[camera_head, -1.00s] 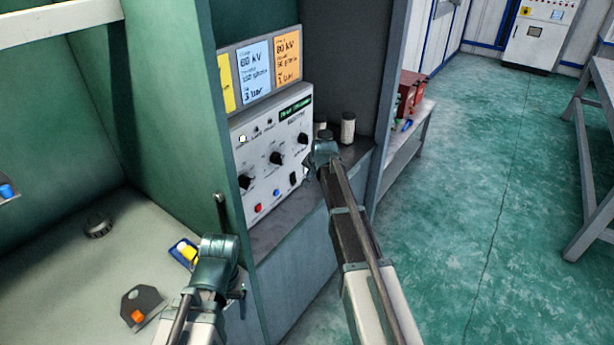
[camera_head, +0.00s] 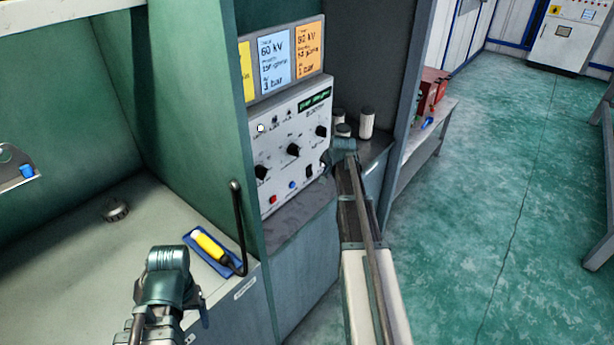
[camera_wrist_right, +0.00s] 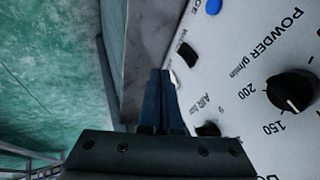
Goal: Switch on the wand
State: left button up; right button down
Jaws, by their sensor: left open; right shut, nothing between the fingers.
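The wand (camera_head: 208,246), with a yellow handle and a dark hose, lies on a blue rest on the booth's worktop. The control panel (camera_head: 264,174) has black knobs, a red button (camera_head: 273,199), a blue button (camera_head: 292,185) and a black rocker switch (camera_head: 309,170). My right gripper (camera_head: 327,162) is shut and empty at the panel's lower right edge. In the right wrist view its fingertips (camera_wrist_right: 160,72) are close beside the rocker switch (camera_wrist_right: 187,53); contact cannot be told. My left gripper (camera_head: 198,322) is open and empty, in front of the wand. The switch's position is unclear.
A green booth wall (camera_head: 205,120) stands between the worktop and the panel. White-capped cylinders (camera_head: 366,123) stand on the ledge beyond my right gripper. A round dark knob (camera_head: 115,210) lies on the worktop. A plate with a blue piece (camera_head: 26,171) is at the left edge.

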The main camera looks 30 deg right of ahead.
aim_at(310, 172)
jog(key=b+x, duration=0.9)
jog(key=x, duration=0.1)
jog(key=shift+w+f, duration=0.1)
jog(key=shift+f, duration=0.35)
jog(key=w, duration=0.1)
jog(key=w+a, duration=0.1)
jog(key=shift+w+r, duration=0.2)
jog(key=shift+w, duration=0.1)
jog(key=shift+w+a, duration=0.25)
jog(key=shift+w, duration=0.15)
jog(key=shift+w+a+f, duration=0.15)
jog(key=shift+w+f, duration=0.15)
jog(key=shift+w, duration=0.05)
jog(key=shift+s+r, duration=0.1)
jog(key=shift+r, duration=0.15)
